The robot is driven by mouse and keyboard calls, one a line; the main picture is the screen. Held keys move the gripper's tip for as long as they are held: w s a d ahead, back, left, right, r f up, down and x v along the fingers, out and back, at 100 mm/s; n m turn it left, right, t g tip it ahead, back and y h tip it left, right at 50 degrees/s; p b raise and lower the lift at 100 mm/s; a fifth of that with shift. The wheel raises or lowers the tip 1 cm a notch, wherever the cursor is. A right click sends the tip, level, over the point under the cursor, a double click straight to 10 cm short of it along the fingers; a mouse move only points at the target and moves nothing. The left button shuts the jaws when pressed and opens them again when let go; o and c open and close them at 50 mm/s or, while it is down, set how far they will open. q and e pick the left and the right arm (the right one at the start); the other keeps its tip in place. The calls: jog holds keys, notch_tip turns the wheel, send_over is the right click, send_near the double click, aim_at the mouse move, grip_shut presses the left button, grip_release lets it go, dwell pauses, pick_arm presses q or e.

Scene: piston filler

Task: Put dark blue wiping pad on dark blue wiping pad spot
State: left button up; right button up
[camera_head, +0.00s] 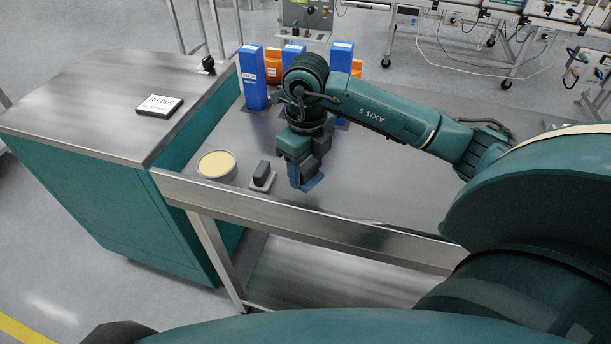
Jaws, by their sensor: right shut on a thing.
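My right gripper (303,172) points down over the grey metal table (400,190), near its front edge. It is shut on the dark blue wiping pad (313,183), of which only a blue corner shows below and beside the fingers. I cannot tell whether the pad touches the table or is just above it. I cannot make out the dark blue wiping pad spot; the gripper and arm hide part of the table. My left gripper is not in view.
Left of the gripper are a dark block on a light base (262,177) and a round tin with a cream top (216,165). Blue boxes (254,78) and orange containers (273,68) stand behind. A teal cabinet (110,205) with a sign (159,106) adjoins the table at left.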

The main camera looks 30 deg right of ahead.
aim_at(306, 178)
jog(key=shift+f, duration=1.85)
jog(key=shift+f, duration=0.1)
jog(key=o, duration=0.9)
jog(key=shift+o, duration=0.2)
notch_tip(306, 178, up, 12)
jog(key=shift+r, duration=0.15)
